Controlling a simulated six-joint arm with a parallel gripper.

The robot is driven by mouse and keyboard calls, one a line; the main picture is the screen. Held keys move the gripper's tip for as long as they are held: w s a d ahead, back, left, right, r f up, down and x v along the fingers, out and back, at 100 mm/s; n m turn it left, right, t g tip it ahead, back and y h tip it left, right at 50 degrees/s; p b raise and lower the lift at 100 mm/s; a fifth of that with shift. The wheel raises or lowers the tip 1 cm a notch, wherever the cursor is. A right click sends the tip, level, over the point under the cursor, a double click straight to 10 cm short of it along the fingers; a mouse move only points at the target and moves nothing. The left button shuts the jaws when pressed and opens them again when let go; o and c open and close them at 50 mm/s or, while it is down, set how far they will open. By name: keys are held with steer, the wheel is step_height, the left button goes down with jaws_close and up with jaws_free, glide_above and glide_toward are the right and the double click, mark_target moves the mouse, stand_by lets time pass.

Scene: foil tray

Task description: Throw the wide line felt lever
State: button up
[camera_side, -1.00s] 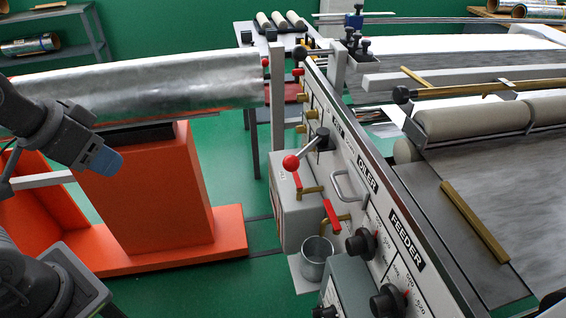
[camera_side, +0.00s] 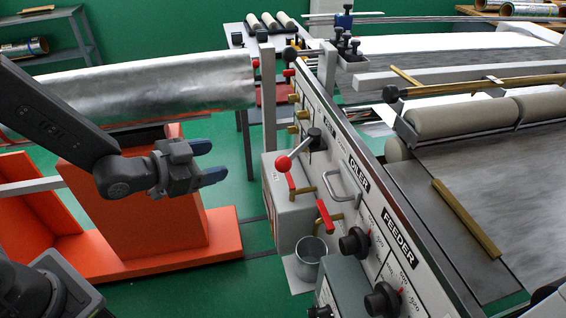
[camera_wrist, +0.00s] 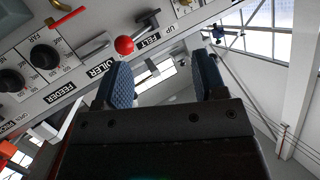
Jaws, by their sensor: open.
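The felt lever is a metal rod with a red ball knob (camera_side: 283,163) on the sloping machine panel, beside the FELT label. In the side view its rod slants down and left from a dark pivot to the knob. The knob also shows in the wrist view (camera_wrist: 124,45), just beyond the left fingertip in the picture. My gripper (camera_side: 208,162) is open and empty, with its blue fingers pointing right toward the knob. A clear gap lies between them in the side view. In the wrist view the blue fingers (camera_wrist: 162,68) are spread apart, with nothing between them.
Red-handled brass valves (camera_side: 326,214), a grey grab handle (camera_side: 342,186) and black dials (camera_side: 354,242) crowd the panel near the knob. A foil roll (camera_side: 150,85) lies behind my arm, above an orange stand (camera_side: 140,200).

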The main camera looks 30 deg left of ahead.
mark_target(283, 162)
steer(key=s+d+f+m+t+h, duration=0.1)
steer(key=s+d+f+m+h, duration=0.1)
steer(key=d+h, duration=0.25)
steer(key=shift+h, duration=0.25)
steer(key=x, duration=1.3)
steer(key=shift+w+a, duration=0.1)
steer(key=shift+c, duration=0.5)
jaws_close()
